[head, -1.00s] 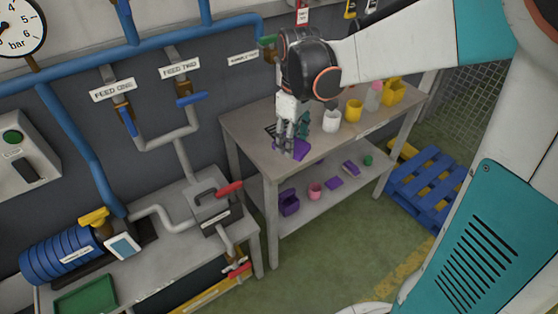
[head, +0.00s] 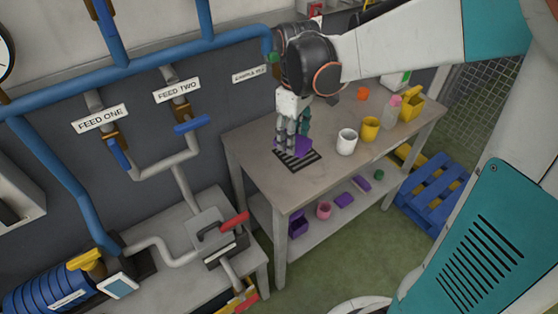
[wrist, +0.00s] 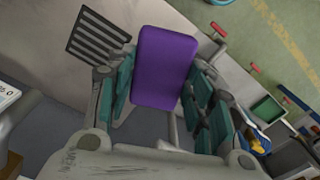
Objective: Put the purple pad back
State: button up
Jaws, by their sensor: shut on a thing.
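The purple pad (wrist: 165,65) is held between the teal-padded fingers of my gripper (wrist: 160,98) in the wrist view. My gripper (head: 291,148) is shut on it in the head view, low over the wall end of the table. The pad (head: 304,145) is partly hidden there by the fingers. I cannot tell the exact height of the pad above the table.
On the table (head: 250,145) stand a white mug (head: 347,143), a yellow mug (head: 370,129), a pink-capped bottle (head: 392,110) and a yellow container (head: 412,104). The lower shelf holds a pink mug (head: 323,210), purple things and a green thing (head: 379,174). Blue pipes run along the wall.

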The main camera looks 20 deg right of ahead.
aim_at(303, 152)
notch_tip(303, 152, down, 20)
jog(key=b, duration=0.6)
jog(key=shift+r, duration=0.1)
jog(key=shift+c, duration=0.5)
jog(key=o, duration=1)
jog(key=shift+o, duration=0.2)
jog(key=shift+r, duration=0.1)
